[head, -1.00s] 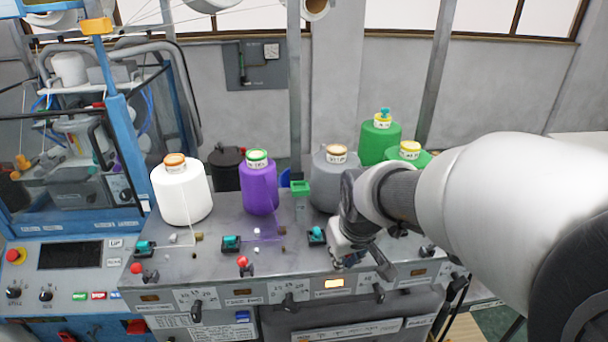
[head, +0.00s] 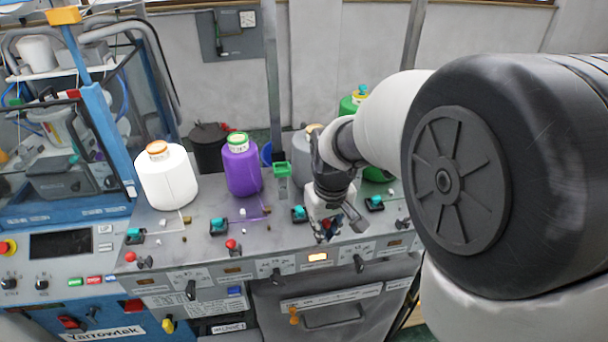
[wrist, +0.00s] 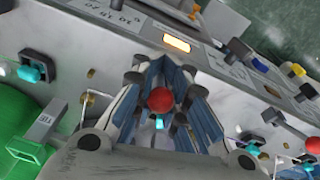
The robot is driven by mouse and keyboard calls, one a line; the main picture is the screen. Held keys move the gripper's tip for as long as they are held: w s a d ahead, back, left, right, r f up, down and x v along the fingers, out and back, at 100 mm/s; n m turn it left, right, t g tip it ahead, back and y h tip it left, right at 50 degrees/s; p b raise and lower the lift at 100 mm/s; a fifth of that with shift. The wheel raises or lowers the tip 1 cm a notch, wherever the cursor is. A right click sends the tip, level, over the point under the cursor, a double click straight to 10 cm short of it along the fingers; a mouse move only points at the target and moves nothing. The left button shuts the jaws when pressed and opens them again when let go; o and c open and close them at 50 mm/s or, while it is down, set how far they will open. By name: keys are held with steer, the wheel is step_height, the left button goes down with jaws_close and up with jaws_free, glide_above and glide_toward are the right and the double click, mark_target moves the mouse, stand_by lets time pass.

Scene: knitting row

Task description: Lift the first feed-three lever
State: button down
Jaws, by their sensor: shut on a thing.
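My gripper (head: 326,236) is at the front edge of the machine's grey top, just above the lit amber display (head: 318,257). In the wrist view my gripper (wrist: 168,78) has its blue-padded fingers on both sides of a red ball knob (wrist: 160,100), and they are shut on it. The knob belongs to the third red lever along the row. Its stem and base are mostly hidden by the fingers. The other red levers stand free to the left, one before the white cone (head: 130,257) and one before the purple cone (head: 231,244).
A white yarn cone (head: 167,182), a purple cone (head: 242,170) and a partly hidden grey cone (head: 302,172) stand behind the levers. Small teal-topped fittings (head: 299,213) sit between. Black switches (head: 277,277) line the front panel. My arm hides much of the right side.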

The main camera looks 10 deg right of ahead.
stand_by(0.3)
steer(key=c, duration=1.7)
jaws_free()
steer(key=r, duration=0.4)
steer(key=s+r, duration=0.1)
steer(key=r, duration=0.3)
steer(key=s+r, duration=0.1)
steer(key=r, duration=0.3)
steer(key=shift+a, duration=0.1)
